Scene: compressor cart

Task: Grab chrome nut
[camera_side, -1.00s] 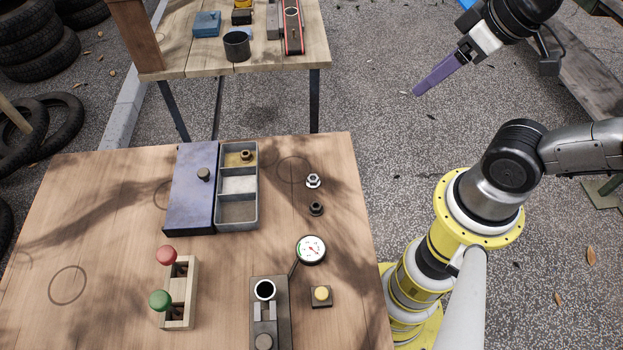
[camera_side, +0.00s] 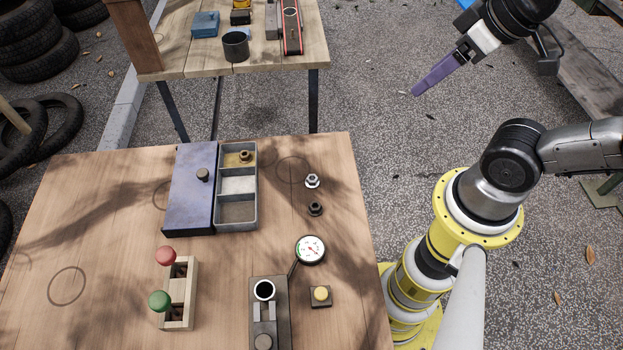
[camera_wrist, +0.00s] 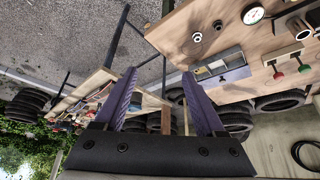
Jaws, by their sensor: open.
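The chrome nut (camera_side: 312,181) is a small silvery piece on the wooden table, right of the three-compartment tray. It also shows as a bright spot in the wrist view (camera_wrist: 197,37). A dark nut (camera_side: 316,209) sits just in front of it. A brass-coloured nut (camera_side: 245,156) lies in the tray's far compartment. My gripper (camera_side: 417,93) has purple fingers and is up at the upper right, beyond the table's right edge and well away from the chrome nut. In the wrist view my gripper (camera_wrist: 160,85) has its two fingers apart with nothing between them.
The tray (camera_side: 255,205) adjoins a purple-grey box lid (camera_side: 190,190) with a knob. A dial gauge (camera_side: 311,249), a yellow button (camera_side: 321,294) and red and green knobs (camera_side: 166,255) stand nearer the front. A second table (camera_side: 180,70) stands behind.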

